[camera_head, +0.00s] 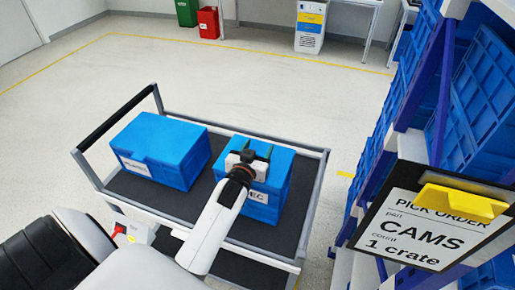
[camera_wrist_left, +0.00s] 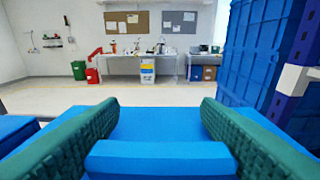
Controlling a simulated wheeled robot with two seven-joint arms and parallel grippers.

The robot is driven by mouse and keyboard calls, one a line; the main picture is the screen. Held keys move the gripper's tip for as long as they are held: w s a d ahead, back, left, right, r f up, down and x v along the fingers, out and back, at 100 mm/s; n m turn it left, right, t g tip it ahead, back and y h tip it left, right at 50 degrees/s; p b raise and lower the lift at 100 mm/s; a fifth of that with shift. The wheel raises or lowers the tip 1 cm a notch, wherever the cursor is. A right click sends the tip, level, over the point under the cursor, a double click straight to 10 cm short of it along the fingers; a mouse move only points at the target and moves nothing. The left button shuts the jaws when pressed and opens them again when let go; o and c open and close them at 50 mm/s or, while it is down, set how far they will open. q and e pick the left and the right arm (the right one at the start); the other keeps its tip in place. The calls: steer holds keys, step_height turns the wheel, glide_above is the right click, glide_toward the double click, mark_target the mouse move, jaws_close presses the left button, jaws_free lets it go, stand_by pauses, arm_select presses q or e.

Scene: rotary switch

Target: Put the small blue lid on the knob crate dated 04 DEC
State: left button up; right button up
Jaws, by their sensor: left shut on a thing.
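Two blue crates stand on the cart. The right crate (camera_head: 269,203) has a white label partly covered by my arm; only letters ending in "EC" can be read. My left gripper (camera_head: 250,153) is over this crate's top and shut on the small blue lid (camera_head: 278,161), its green fingers to either side. The lid lies level at the crate's top; whether it is fully seated cannot be told. In the left wrist view the lid (camera_wrist_left: 160,158) shows as a blue bar and flat surface between the fingers. My right gripper is out of view.
The other blue crate (camera_head: 196,166), with a blue top and a label too small to read, stands left on the cart (camera_head: 118,192) with a gap between them. Blue-crate shelving (camera_head: 478,85) and a "CAMS, 1 crate" pick-order sign (camera_head: 412,232) are at right.

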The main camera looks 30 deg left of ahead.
arm_select(q)
steer(key=o, duration=1.1)
steer(key=shift+s+d, duration=0.1)
steer(key=shift+s, duration=0.35)
steer(key=b+v, duration=0.2)
steer(key=v, duration=0.9)
steer(key=shift+s+r+b, duration=0.1)
steer(key=shift+b, duration=0.2)
